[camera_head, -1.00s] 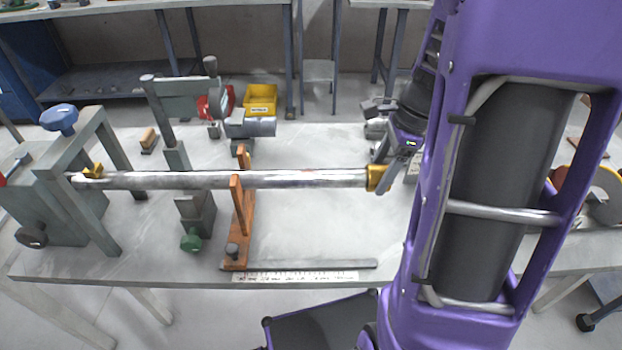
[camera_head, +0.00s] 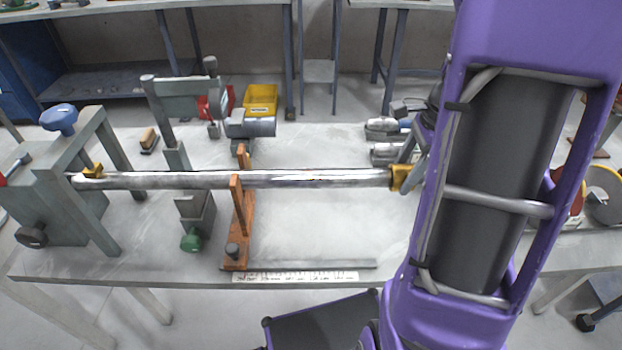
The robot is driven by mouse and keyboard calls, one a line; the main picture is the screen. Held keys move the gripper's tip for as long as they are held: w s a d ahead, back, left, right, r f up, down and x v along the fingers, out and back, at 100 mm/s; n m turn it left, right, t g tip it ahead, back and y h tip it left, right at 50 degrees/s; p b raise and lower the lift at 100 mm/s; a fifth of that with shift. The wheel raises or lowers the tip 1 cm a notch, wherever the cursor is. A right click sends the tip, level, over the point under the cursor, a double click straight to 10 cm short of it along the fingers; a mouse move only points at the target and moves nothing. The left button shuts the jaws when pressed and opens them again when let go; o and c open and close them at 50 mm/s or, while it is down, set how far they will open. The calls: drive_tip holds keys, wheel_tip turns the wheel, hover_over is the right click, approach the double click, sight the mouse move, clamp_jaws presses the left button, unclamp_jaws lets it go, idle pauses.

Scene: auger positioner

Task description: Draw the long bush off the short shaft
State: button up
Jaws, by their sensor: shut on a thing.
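The shaft (camera_head: 300,179) is a bright silver bar lying level across the bench, its left end in a grey clamp frame (camera_head: 101,122). A brass-coloured bush (camera_head: 401,178) shows at the bar's right end. My gripper (camera_head: 412,172) is shut on this bush from the right. My purple arm hides the bush's right part and much of the gripper, so I cannot tell how much shaft remains inside it.
An orange support (camera_head: 238,196) carries the shaft near its middle. A grey post with an arm (camera_head: 185,98) stands behind it. A yellow bin (camera_head: 261,98) and grey metal parts (camera_head: 383,129) lie further back.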

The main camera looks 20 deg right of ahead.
drive_tip(key=shift+s+d, duration=0.2)
drive_tip(key=shift+d, duration=0.45)
drive_tip(key=shift+s+d, duration=0.15)
drive_tip(key=shift+d, duration=0.45)
